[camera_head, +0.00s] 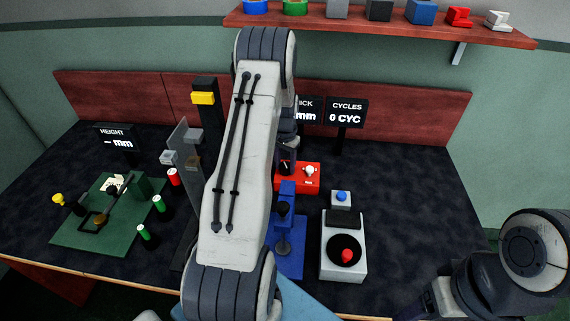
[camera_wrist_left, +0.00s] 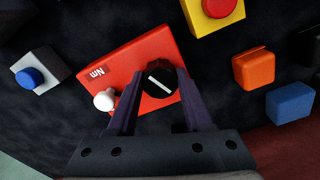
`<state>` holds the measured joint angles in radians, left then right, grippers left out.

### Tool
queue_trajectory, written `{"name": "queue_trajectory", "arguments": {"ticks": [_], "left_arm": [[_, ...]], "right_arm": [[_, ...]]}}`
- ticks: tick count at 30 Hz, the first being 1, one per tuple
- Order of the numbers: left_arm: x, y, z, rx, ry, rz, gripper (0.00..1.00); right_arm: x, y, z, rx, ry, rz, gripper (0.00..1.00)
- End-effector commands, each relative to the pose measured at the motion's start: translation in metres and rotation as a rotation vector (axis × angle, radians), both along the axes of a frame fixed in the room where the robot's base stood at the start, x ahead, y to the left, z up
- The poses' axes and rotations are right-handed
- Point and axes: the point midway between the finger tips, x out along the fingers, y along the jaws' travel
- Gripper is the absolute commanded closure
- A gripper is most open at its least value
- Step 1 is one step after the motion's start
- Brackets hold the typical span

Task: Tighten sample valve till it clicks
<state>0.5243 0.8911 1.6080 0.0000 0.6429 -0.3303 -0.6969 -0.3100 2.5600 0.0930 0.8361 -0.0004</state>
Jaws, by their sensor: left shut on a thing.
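A red box (camera_wrist_left: 122,58) marked "Nm" carries a round black knob (camera_wrist_left: 159,82) with a white line across its top, and a small white knob (camera_wrist_left: 104,99). The purple fingers of my left gripper (camera_wrist_left: 160,92) are shut on the black knob, one on each side. In the head view the red box (camera_head: 298,188) stands behind my left forearm, with the white knob (camera_head: 310,171) in sight. My left arm hides much of the view there. My right arm shows at the lower right, but its gripper is out of view. No label names the sample valve.
A blue fixture (camera_head: 284,235) stands in front of the red box. A grey box (camera_head: 344,262) with a red knob is to its right. A green plate (camera_head: 95,225) with fittings lies left. In the wrist view, an orange block (camera_wrist_left: 254,68) and blue block (camera_wrist_left: 290,102) are nearby.

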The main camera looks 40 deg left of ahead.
Motion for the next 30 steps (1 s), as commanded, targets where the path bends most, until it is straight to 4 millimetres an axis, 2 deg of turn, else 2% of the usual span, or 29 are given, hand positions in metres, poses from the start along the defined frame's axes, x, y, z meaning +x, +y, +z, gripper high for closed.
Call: {"name": "queue_trajectory", "arguments": {"ticks": [4,13,14,15,16,26,30], "left_arm": [[0.0,0.001,0.001,0.001,-0.001,-0.081,1.0],[0.0,0.001,0.001,0.001,-0.001,-0.091,1.0],[0.0,0.001,0.001,0.001,-0.001,-0.091,0.38],[0.0,0.001,0.001,0.001,-0.001,-0.091,0.23],[0.0,0.001,0.001,0.001,-0.001,-0.091,0.19],[0.0,0.0,0.002,0.001,-0.001,-0.09,0.19],[0.001,0.001,0.017,0.003,-0.005,-0.09,0.19]], "right_arm": [[0.0,0.0,0.001,0.0,0.0,0.0,0.36],[0.0,0.0,0.001,0.0,0.0,0.0,0.36],[0.0,0.0,0.001,0.0,0.0,0.0,0.36],[0.0,0.0,0.001,0.0,0.0,0.0,0.36],[0.0,0.0,0.001,0.0,0.0,0.0,0.36],[0.0,0.0,0.001,0.0,0.0,0.0,0.36],[0.0,0.0,-0.001,0.0,0.0,0.0,0.36]]}}
